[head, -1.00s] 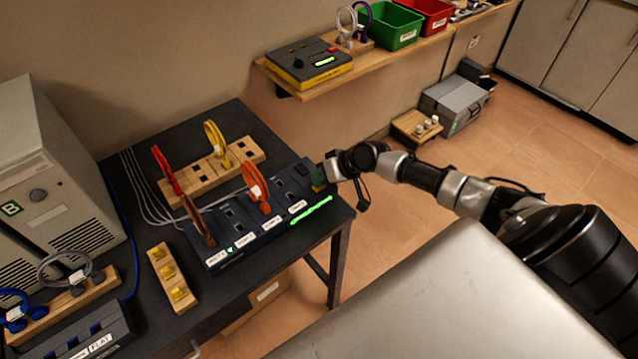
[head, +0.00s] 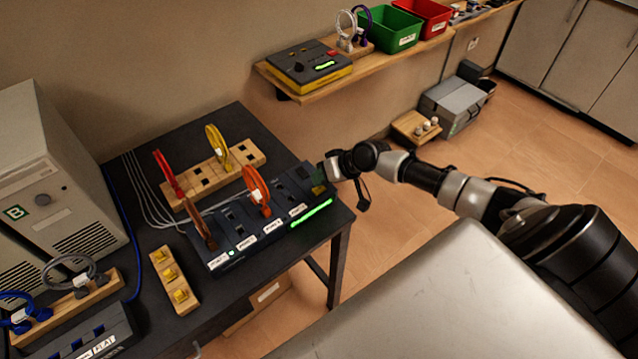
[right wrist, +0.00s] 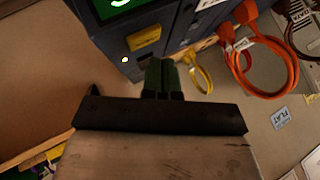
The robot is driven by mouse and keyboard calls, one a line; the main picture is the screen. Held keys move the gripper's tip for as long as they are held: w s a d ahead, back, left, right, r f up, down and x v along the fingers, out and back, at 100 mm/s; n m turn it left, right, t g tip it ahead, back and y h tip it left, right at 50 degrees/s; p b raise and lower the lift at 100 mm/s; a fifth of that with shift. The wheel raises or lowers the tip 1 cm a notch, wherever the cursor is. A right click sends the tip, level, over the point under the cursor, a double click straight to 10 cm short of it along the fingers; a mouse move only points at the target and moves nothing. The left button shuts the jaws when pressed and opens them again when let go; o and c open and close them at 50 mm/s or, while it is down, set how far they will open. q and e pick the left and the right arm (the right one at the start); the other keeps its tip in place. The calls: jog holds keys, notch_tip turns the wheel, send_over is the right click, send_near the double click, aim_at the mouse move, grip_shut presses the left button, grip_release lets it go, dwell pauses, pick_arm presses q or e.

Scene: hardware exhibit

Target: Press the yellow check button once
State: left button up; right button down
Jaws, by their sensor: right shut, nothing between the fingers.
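The yellow check button (right wrist: 143,40) shows in the right wrist view as a small yellow rectangle on the dark face of the console. The console (head: 210,262) stands on the black table in the head view, with a lit green strip (head: 311,215) along its front. My right gripper (right wrist: 168,62) is shut and empty, its dark green fingertips close to the console face, just below and right of the button in that view. I cannot tell whether they touch. In the head view my right gripper (head: 319,175) is at the console's right end. My left gripper is out of view.
Orange and brown cable loops stand in the console. A wooden holder (head: 250,153) with red and yellow loops is behind it. A wooden block (head: 186,304) with yellow pieces lies to its left. A yellow-and-black box (head: 310,66) sits on the wall shelf.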

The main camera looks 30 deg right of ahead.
aim_at(321, 187)
jog(key=shift+r+p, duration=2.2)
jog(key=shift+r, duration=0.4)
jog(key=shift+f, duration=0.1)
